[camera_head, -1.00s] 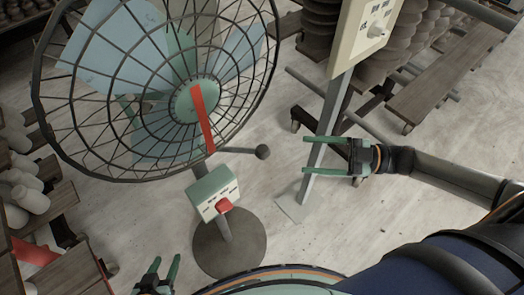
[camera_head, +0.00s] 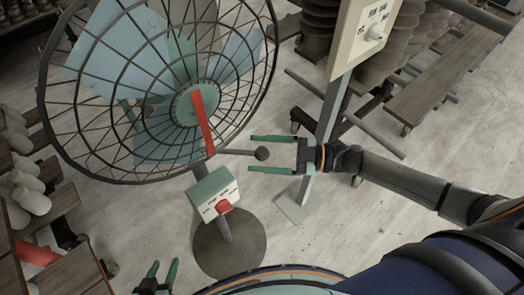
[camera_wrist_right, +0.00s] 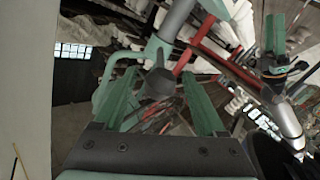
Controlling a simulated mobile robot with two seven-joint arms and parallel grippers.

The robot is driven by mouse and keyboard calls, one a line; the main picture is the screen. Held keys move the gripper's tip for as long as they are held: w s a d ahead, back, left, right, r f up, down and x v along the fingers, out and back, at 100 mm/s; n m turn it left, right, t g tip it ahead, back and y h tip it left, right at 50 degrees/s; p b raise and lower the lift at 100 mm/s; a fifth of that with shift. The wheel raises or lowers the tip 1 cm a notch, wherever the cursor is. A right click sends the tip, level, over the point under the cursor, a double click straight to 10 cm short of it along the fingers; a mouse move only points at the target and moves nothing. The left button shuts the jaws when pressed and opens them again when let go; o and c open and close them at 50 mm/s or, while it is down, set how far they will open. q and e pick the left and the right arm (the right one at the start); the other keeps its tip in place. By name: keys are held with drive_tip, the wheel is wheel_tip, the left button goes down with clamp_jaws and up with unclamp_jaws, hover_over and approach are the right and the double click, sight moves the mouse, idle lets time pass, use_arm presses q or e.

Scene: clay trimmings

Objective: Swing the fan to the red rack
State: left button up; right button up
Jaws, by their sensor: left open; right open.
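The fan (camera_head: 160,90) stands at the left in the head view, its round wire cage facing up and forward with a red strip on the front. A wooden rack with a red band (camera_head: 38,252) stands at the lower left. My left gripper (camera_head: 164,268) is open and empty near the bottom edge.
The fan's control box (camera_head: 213,192) with a red button sits on its pole above a round base (camera_head: 230,245). Racks of pottery line the back right. Pale floor between is clear.

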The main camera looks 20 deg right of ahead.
drive_tip(key=shift+c, duration=0.2)
clamp_jaws()
idle(1.1)
